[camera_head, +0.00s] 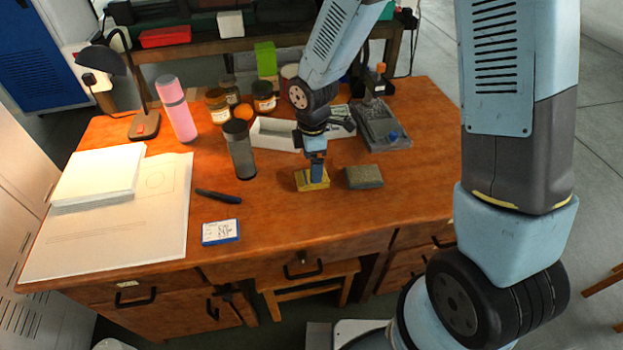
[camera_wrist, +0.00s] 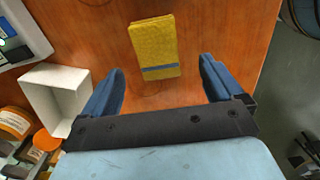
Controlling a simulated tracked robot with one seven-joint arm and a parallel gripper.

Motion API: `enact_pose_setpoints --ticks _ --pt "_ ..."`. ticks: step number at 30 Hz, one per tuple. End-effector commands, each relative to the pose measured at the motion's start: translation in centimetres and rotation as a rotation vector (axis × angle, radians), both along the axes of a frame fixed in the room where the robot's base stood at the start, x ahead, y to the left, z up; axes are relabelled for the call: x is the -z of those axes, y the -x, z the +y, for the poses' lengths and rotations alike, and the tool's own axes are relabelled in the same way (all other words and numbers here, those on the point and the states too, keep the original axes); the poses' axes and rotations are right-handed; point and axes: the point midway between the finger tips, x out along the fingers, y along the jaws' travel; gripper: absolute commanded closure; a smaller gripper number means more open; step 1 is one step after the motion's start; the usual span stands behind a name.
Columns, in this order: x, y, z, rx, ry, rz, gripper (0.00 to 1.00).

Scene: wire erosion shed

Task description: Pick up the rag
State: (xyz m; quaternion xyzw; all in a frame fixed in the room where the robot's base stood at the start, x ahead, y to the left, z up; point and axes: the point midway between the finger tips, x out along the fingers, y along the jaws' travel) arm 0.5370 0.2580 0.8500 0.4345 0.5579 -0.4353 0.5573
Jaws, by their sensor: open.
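The rag (camera_head: 306,186) is a yellow folded cloth lying flat on the wooden desk. In the wrist view the rag (camera_wrist: 155,42) shows a blue stripe near its lower edge. My gripper (camera_head: 317,174) points down at the rag and hides part of it in the head view. In the wrist view my gripper (camera_wrist: 163,68) is open, with nothing held, and the rag lies across the gap between the blue fingers. I cannot tell how high the fingertips are above the desk.
A grey-green block (camera_head: 364,177) lies just right of the rag. A white open box (camera_head: 272,134), a grey tray (camera_head: 385,130), a dark bottle (camera_head: 240,150) and several jars stand behind. A label card (camera_head: 220,232) and dark tool (camera_head: 217,196) lie left. The desk's front is clear.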

Motion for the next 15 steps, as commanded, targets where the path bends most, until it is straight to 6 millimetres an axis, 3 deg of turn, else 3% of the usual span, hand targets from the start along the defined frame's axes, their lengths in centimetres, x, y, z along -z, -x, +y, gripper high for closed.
enact_pose_setpoints --ticks 5,15 --pt "0.8 0.0 0.0 0.001 0.000 0.001 0.06" --pt "4.7 -0.4 0.1 0.000 0.001 0.001 0.06"
